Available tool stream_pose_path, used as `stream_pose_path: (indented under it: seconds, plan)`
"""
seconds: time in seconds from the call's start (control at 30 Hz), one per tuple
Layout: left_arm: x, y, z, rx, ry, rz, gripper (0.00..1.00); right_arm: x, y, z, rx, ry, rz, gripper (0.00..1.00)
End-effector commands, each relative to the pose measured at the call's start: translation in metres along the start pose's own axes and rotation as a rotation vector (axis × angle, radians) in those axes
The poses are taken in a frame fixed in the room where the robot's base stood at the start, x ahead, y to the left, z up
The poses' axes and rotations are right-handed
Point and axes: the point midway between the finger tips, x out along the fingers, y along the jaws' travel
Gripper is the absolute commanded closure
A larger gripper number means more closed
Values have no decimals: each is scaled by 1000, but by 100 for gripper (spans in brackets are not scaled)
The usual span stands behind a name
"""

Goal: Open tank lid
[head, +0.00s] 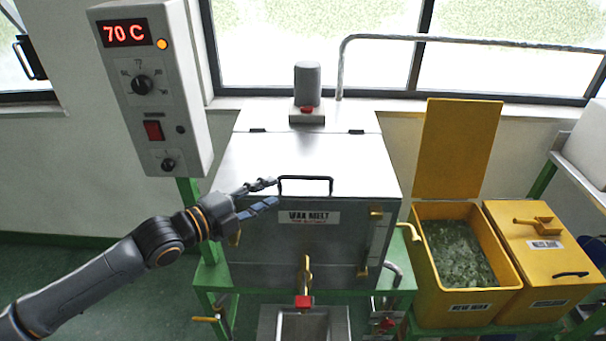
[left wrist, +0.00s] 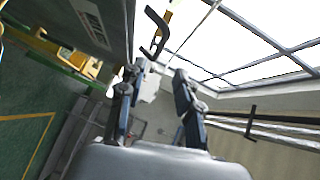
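The wax melt tank (head: 310,240) stands in the middle of the head view, and its silver lid (head: 310,160) lies shut on top. A black handle (head: 305,186) sits at the lid's front edge. My left gripper (head: 272,192) is just left of the handle, with its two fingers spread and nothing between them. In the left wrist view the open fingers (left wrist: 158,90) point towards a dark handle (left wrist: 156,32), which shows just beyond the fingertips. I see no contact with it. My right gripper is in neither view.
A control box (head: 155,85) reading 70 C stands left of the tank. A grey motor (head: 307,85) stands behind the lid. A metal pipe (head: 450,40) runs by the window.

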Motion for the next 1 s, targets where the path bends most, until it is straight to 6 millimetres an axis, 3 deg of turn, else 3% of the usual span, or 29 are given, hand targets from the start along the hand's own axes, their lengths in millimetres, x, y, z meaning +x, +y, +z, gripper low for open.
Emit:
stream_pose_path:
  seconds: [0.3, 0.5, 0.93, 1.0]
  plan:
    - [70, -4, -1, -4, 1, 0, 66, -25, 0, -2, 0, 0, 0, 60]
    - [98, -2, 0, -2, 0, 1, 66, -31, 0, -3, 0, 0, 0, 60]
    - [108, 0, 0, -1, 0, 1, 66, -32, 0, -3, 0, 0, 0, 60]
    - [108, 0, 0, -1, 0, 1, 78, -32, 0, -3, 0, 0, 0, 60]
